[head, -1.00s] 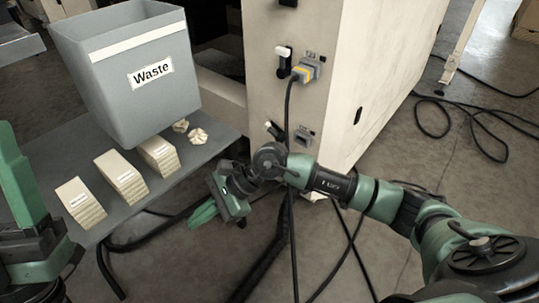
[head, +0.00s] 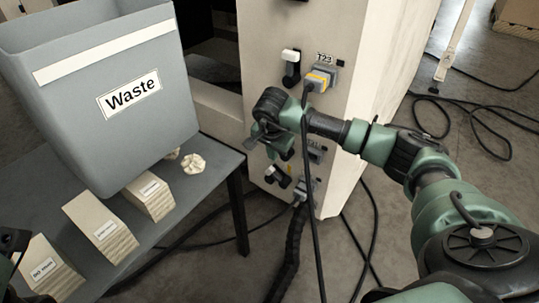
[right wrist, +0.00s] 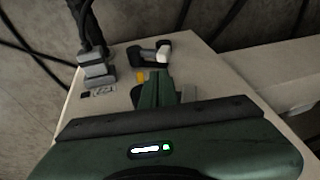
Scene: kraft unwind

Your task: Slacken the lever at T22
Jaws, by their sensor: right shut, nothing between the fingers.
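My right gripper (head: 262,142) is shut and empty at the machine's front panel, its fingers beside the lower fittings. Its green fingers also show in the right wrist view (right wrist: 156,90). A black lever with a white end (head: 278,176) sits below the gripper; a similar one shows past the fingertips in the right wrist view (right wrist: 150,53). An upper lever with a white handle (head: 290,65) sits beside the label T23 (head: 324,57). I cannot read T22 on any label; my gripper and arm cover part of the panel. I cannot tell whether the fingers touch a lever.
Grey plugs with cables sit at T23 (head: 317,80) and lower down (head: 303,189). A cable hangs across the panel in front of my right arm. A grey Waste bin (head: 150,130) and card stacks (head: 100,226) stand on a grey table (head: 190,215) to the left.

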